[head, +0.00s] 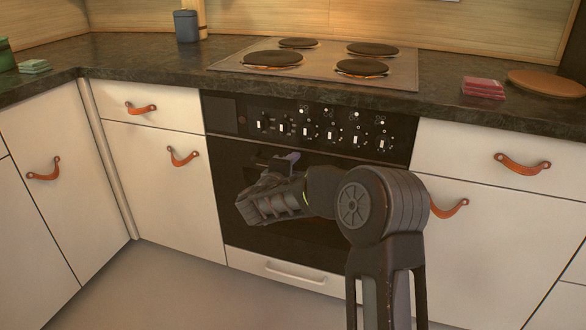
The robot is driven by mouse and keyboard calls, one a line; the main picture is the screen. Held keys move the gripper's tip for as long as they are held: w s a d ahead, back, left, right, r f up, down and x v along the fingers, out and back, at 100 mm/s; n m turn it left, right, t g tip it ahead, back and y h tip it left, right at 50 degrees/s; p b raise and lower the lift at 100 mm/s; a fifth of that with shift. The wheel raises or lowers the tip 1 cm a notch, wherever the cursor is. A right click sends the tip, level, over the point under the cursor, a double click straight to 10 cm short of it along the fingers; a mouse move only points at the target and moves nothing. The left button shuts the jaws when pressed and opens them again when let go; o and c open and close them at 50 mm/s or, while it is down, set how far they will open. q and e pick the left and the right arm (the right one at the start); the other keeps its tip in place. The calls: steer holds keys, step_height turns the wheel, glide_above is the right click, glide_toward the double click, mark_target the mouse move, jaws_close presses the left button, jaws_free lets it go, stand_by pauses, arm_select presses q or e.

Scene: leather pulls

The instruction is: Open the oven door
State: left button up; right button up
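The oven (222,112) is built in below the hob, with a black control panel of several knobs. Its dark door (230,205) stands upright and looks closed, flush with the cabinets. My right gripper (277,160) is in front of the door's upper part, just below the control panel. My wrist and forearm cover the middle and right of the door. I cannot clearly make out the door's handle against the dark gripper, nor whether the fingers touch it or are open or shut. My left gripper is out of view.
Below the oven is a white drawer (262,262) with a pale bar handle. White cabinets with leather pulls stand on both sides. The hob (320,68), red packets (483,88) and a round board (545,83) are on the dark counter. The floor (170,290) at front left is clear.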

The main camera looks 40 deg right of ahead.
steer(key=shift+c, duration=0.4)
jaws_close()
stand_by(0.9)
